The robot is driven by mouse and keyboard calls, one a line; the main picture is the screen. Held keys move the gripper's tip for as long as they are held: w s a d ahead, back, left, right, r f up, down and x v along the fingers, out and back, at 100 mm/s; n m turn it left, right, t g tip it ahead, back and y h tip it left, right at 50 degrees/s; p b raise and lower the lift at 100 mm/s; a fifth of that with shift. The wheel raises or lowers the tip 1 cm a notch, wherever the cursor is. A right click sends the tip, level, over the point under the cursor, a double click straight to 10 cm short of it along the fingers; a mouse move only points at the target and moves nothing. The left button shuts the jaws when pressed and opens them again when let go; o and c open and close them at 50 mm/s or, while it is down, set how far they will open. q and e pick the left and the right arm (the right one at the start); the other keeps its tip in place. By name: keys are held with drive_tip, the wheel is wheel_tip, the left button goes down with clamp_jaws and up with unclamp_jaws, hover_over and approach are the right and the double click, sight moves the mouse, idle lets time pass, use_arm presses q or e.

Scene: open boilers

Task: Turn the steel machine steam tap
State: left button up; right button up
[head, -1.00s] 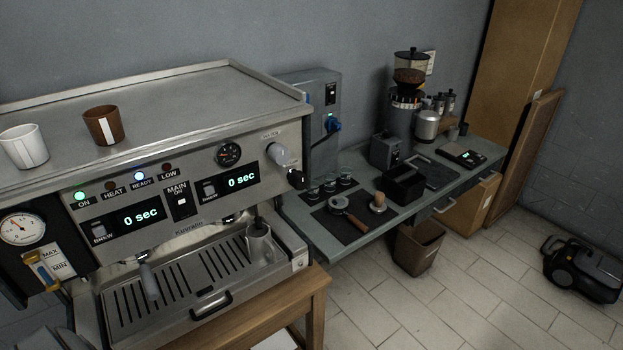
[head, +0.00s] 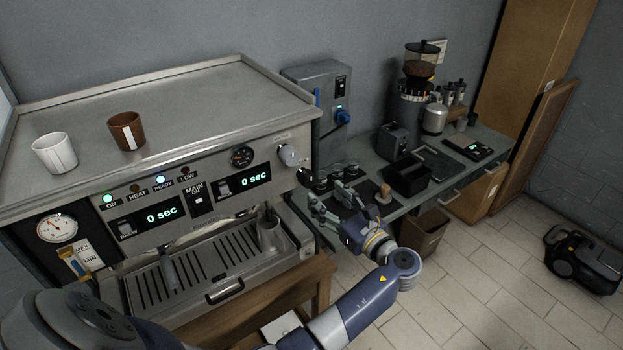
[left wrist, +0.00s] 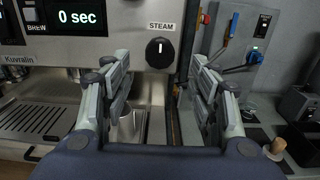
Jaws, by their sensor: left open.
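The steel machine (head: 215,85) stands at the left in the head view. In the left wrist view the tap's round black face (left wrist: 160,52) has a white mark and sits under a STEAM label. My left gripper (head: 328,194) is open and empty, in front of the machine's right end and below the tap. In the left wrist view the tap shows between the two fingers (left wrist: 160,64), beyond the tips and apart from them. My right gripper is not in view.
A white cup (head: 55,153) and a brown cup (head: 126,131) stand on the machine. A grey box (head: 318,90) with a blue tap is right of it. The side counter (head: 480,135) holds a grinder (head: 412,110) and a black box (head: 408,179). A bin (head: 424,232) stands below.

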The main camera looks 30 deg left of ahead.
sight(311, 183)
use_arm(q)
drive_tip(key=p+x, duration=0.2)
drive_tip(key=x, duration=0.4)
drive_tip(key=shift+a, duration=0.15)
drive_tip(key=shift+w+a+f, duration=0.1)
drive_tip(key=shift+w+a, duration=0.2)
drive_tip(key=shift+a, duration=0.3)
drive_tip(key=c, duration=1.1)
